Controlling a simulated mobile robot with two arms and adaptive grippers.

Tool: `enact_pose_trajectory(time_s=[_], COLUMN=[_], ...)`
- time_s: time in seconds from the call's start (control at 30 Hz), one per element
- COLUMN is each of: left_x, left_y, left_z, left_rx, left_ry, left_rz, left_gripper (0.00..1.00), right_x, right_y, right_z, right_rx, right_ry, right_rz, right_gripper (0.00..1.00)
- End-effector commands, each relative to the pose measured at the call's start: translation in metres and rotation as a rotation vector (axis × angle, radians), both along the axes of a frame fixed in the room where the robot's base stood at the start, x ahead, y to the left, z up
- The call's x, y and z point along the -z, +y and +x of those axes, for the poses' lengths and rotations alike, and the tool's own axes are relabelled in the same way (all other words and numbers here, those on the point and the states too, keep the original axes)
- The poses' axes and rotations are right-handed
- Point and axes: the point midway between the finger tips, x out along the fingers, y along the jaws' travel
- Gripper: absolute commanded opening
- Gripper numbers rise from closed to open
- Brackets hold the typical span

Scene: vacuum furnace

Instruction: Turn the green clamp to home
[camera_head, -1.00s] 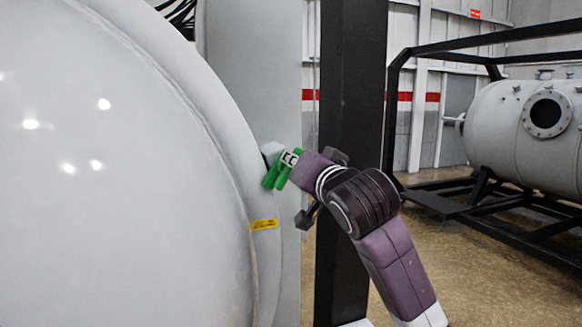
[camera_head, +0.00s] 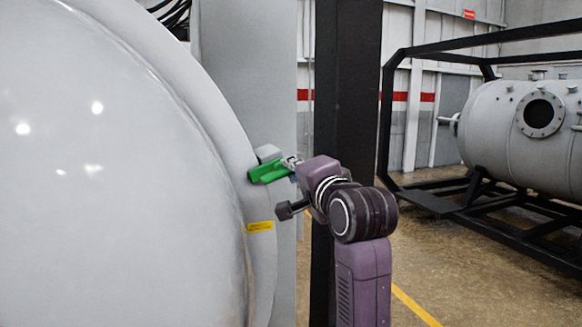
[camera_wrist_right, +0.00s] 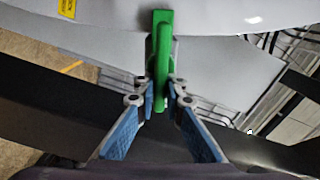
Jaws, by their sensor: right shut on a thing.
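The green clamp (camera_head: 268,173) sits at the right rim of the big white furnace door (camera_head: 120,190), next to a small grey block. It lies nearly level, tilted slightly, its free end toward my arm. My right gripper (camera_head: 291,166) is at that end, reaching in from the right. In the right wrist view the clamp (camera_wrist_right: 161,58) points down between the blue-padded fingers of my right gripper (camera_wrist_right: 162,98), which are shut on its lower end. My left gripper is not in view.
A yellow label (camera_head: 260,227) is on the door rim below the clamp. A black post (camera_head: 345,90) stands close behind my right arm. A grey tank (camera_head: 525,130) in a black frame stands farther right. Open floor lies between.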

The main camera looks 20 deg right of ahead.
Motion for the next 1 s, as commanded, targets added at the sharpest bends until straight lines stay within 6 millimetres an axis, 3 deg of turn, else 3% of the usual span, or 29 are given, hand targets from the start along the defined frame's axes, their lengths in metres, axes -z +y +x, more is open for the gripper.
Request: enact_pose_trajectory(time_s=[0.5, 0.53, 0.7, 1.0], left_x=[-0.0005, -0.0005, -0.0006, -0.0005], left_y=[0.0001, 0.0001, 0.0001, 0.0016], left_z=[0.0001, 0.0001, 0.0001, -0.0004], left_rx=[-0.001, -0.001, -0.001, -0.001], left_ry=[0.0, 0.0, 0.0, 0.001], left_rz=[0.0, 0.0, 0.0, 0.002], left_gripper=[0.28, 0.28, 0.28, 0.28], right_x=[0.0007, 0.0008, 0.0006, 0.0001], right_y=[-0.001, -0.001, -0.0007, -0.0004], right_z=[-0.0001, -0.0001, 0.0, -0.0018], right_rx=[0.001, 0.001, 0.001, 0.001], right_ry=[0.001, 0.001, 0.001, -0.001], right_rz=[0.023, 0.023, 0.022, 0.02], right_gripper=[0.0, 0.1, 0.28, 0.28])
